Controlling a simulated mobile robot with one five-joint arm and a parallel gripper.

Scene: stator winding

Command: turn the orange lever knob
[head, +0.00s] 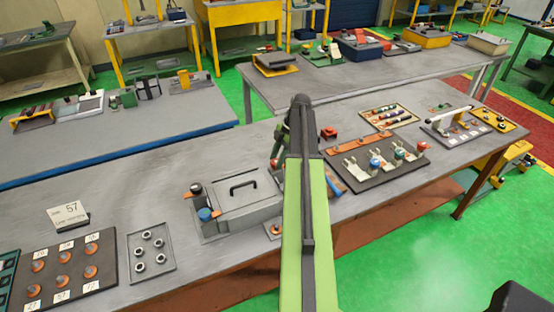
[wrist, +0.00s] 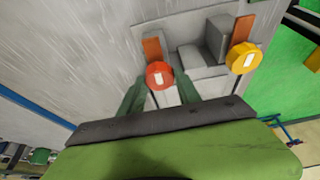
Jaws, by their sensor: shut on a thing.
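The orange-red round lever knob (wrist: 160,75), with a white mark on its face, shows in the middle of the wrist view. Its thin dark stem runs down towards the gripper's base. My gripper (wrist: 159,84) has its two green fingers on either side of the knob, shut on it. A yellow round knob (wrist: 243,57) with a white mark stands on a similar stem to the right, apart from the fingers. Both knobs are by a pale grey fixture (wrist: 205,50) with orange strips. In the head view my green arm hides much of this spot.
In the head view, a grey box with a black handle (head: 243,190) stands left of my arm on the grey workbench (head: 185,250). A dark board with several coloured knobs (head: 385,173) lies to the right.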

